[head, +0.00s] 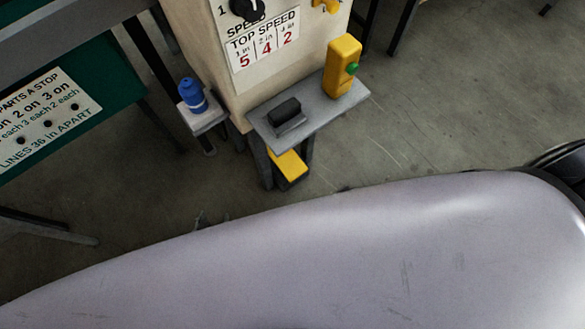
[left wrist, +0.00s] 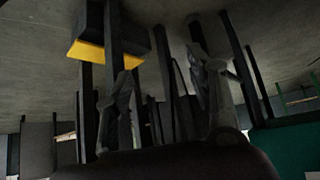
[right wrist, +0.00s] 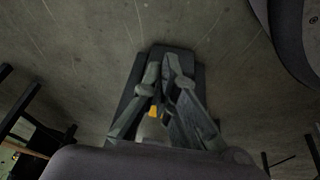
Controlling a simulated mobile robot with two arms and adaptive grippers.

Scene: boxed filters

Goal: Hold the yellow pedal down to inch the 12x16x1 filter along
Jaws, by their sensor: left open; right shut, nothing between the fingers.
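The yellow pedal (head: 288,165) sits low in a dark housing under a small grey shelf in the head view. Its yellow top (left wrist: 90,52) also shows at the upper left of the left wrist view. My left gripper (left wrist: 162,75) is open and empty, with the pedal off to one side of it. Only a bit of it shows in the head view, left of the pedal and apart from it. My right gripper (right wrist: 167,68) is shut and empty over a dark grey block; I cannot tell whether they touch. The 12x16x1 filter is not in view.
A blue knob (head: 190,95) stands at left. The machine's speed sign (head: 262,42) is behind. Floor right of the shelf is clear.

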